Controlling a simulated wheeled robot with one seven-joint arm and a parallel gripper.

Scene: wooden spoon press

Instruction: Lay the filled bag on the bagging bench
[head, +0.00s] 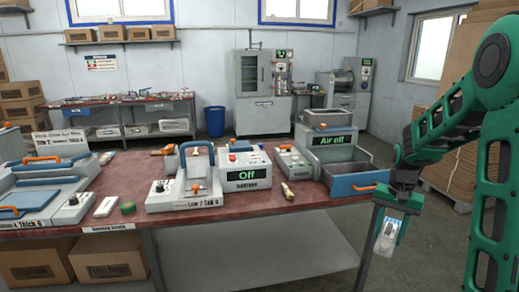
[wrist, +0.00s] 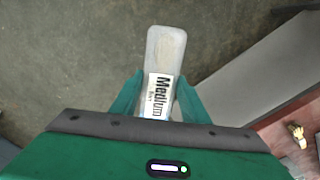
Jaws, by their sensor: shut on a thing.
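My gripper (head: 399,203) is shut on a small clear bag (head: 386,240) and holds it hanging beyond the right end of the bench, above the floor. In the wrist view the bag (wrist: 166,48) is pale and translucent, with a white label (wrist: 158,90) reading "Medium", between my two green fingers (wrist: 155,95). What is inside the bag is hard to make out. The bagging bench (head: 130,215) has a dark red top and lies to the left of my gripper. Its front label is partly readable.
Bare top shows along the front edge (head: 250,208). A blue bin (head: 215,121) stands behind.

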